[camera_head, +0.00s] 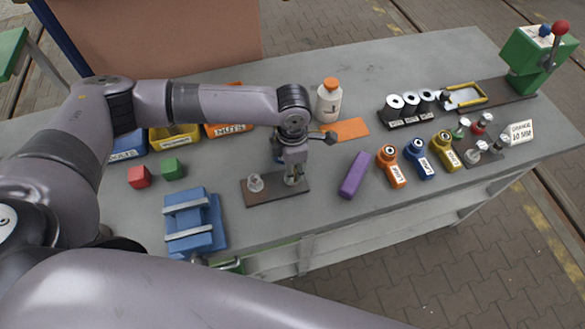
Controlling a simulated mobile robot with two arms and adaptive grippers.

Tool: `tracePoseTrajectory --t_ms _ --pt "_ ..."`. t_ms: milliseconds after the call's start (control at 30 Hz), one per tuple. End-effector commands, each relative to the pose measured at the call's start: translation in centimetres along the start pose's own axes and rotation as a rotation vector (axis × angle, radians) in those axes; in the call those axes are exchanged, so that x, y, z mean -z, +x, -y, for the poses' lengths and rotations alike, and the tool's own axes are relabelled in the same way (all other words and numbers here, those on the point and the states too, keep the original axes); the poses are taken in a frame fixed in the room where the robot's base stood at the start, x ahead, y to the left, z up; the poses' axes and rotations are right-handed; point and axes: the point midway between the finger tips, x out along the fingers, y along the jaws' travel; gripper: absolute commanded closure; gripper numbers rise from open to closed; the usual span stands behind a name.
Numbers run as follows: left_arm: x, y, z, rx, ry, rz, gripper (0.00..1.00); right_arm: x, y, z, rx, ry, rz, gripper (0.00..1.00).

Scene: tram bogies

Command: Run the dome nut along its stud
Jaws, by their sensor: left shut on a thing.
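A dark brown plate (262,200) lies on the grey bench near its front edge. A small silvery fitting (255,183) stands on the plate's left part, apart from my gripper. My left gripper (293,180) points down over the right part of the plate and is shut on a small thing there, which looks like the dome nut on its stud. The fingers hide most of the nut and stud, so I cannot tell how far along the stud it sits. My right gripper is not in view.
A blue vise (190,225) stands left of the plate, and a purple block (354,175) lies to its right. A white bottle (329,103) and an orange sheet (346,130) are behind.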

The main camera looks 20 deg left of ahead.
Motion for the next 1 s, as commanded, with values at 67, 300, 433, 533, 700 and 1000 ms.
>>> tracePoseTrajectory --t_ms 67,300,433,533,700,1000 --pt "-0.21 -0.46 -0.41 -0.009 0.001 0.007 1.00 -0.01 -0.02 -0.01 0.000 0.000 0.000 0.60" --pt "-0.21 -0.51 -0.43 -0.009 0.001 0.007 1.00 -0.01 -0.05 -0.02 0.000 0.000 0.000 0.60" --pt "-0.21 -0.51 -0.45 -0.009 0.000 0.007 0.71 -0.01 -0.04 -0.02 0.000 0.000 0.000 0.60" --pt "-0.17 -0.41 -0.38 -0.008 0.000 0.006 0.65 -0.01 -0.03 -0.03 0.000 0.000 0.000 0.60" --pt "-0.09 -0.24 -0.23 -0.005 0.001 0.003 0.55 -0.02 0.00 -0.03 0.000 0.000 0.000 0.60" --pt "-0.06 -0.31 -0.13 -0.002 0.002 0.002 0.55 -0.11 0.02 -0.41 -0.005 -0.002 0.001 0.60"
